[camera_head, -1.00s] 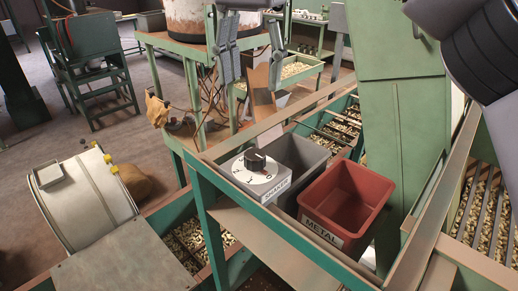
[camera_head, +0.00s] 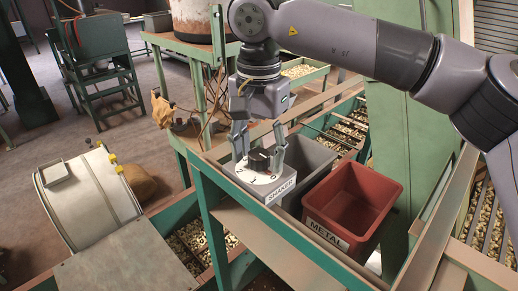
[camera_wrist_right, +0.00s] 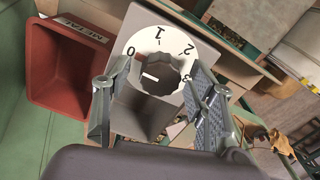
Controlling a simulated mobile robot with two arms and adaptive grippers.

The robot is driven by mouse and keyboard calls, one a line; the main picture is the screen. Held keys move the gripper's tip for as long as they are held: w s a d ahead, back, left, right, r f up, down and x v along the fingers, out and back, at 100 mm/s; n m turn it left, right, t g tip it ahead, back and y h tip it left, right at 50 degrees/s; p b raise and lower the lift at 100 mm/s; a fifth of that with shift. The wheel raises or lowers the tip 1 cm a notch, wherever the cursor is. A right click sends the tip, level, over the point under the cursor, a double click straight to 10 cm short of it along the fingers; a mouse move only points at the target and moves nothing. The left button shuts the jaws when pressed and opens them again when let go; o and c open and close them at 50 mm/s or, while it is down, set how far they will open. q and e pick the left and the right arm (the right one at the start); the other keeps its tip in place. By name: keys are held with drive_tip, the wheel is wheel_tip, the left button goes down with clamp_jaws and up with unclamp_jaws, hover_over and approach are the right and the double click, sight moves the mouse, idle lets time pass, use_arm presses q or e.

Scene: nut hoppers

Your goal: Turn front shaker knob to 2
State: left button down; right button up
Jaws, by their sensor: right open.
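The shaker box (camera_head: 262,187) has a white dial face on top and a SHAKER label on its front. Its black knob (camera_head: 260,160) stands in the middle of the dial. In the right wrist view, the knob (camera_wrist_right: 165,75) is surrounded by the numbers 0, 1, 2 and 3; its white mark lies on the left side, nearer the 0 than the 2. My right gripper (camera_head: 260,147) is open and points down over the dial, one finger on each side of the knob. In the right wrist view its fingers show gaps to the knob. My left gripper is out of sight.
A red bin (camera_head: 350,205) labelled METAL and a grey bin (camera_head: 308,165) stand close beside the box on the green frame. Nut-filled trays (camera_head: 345,130) lie behind.

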drive_tip(key=c, duration=1.1)
drive_tip(key=shift+c, duration=0.2)
